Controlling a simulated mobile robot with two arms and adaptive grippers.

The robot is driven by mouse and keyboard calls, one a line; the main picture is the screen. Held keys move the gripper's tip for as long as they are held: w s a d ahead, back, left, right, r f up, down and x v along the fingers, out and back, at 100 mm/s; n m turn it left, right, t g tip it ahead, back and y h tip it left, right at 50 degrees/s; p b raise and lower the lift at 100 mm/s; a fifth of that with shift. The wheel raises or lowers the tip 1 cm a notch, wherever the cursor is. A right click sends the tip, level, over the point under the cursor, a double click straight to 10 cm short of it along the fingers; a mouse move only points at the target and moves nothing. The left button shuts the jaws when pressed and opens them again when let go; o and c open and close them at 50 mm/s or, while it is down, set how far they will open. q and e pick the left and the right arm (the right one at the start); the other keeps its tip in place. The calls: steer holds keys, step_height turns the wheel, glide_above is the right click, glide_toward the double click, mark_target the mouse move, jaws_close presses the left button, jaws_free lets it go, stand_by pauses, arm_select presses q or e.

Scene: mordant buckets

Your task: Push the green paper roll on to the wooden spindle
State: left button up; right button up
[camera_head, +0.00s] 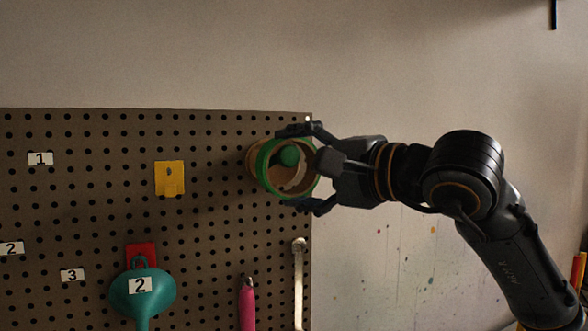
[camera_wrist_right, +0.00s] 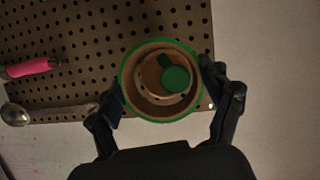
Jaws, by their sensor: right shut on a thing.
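The green paper roll (camera_head: 265,178) is a short ring with a green outside and a tan inside, at the pegboard's upper right corner. It also shows in the right wrist view (camera_wrist_right: 126,75). My right gripper (camera_head: 309,165) is shut on it, one finger on each side (camera_wrist_right: 166,98). Through the roll's opening I see the wooden spindle (camera_wrist_right: 150,82) with a green knob (camera_wrist_right: 175,78), which also shows in the head view (camera_head: 289,156). The roll lines up around the knob; how deep it sits on the spindle is hidden. My left gripper is not in view.
The brown pegboard (camera_head: 90,190) carries a yellow tag (camera_head: 169,178), a teal funnel (camera_head: 142,293), a pink handle (camera_head: 247,305) and a metal utensil (camera_head: 299,270) below the roll. Bare wall (camera_head: 400,90) lies to the right.

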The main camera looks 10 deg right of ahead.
mark_target(278, 164)
stand_by(0.4)
steer(key=shift+w, duration=0.2)
stand_by(0.3)
steer(key=shift+w+a, duration=0.15)
steer(key=shift+w, duration=0.2)
steer(key=shift+w+a+p, duration=0.15)
steer(key=shift+w+p, duration=0.05)
steer(key=shift+w, duration=0.7)
steer(key=shift+w+a+p, duration=0.15)
steer(key=shift+w+a, duration=0.05)
steer(key=shift+w, duration=0.75)
steer(key=shift+w+a+p, duration=0.15)
steer(key=shift+w+p, duration=0.05)
steer(key=shift+w, duration=0.7)
steer(key=o, duration=1.1)
steer(key=shift+o, duration=0.2)
steer(key=v, duration=1.2)
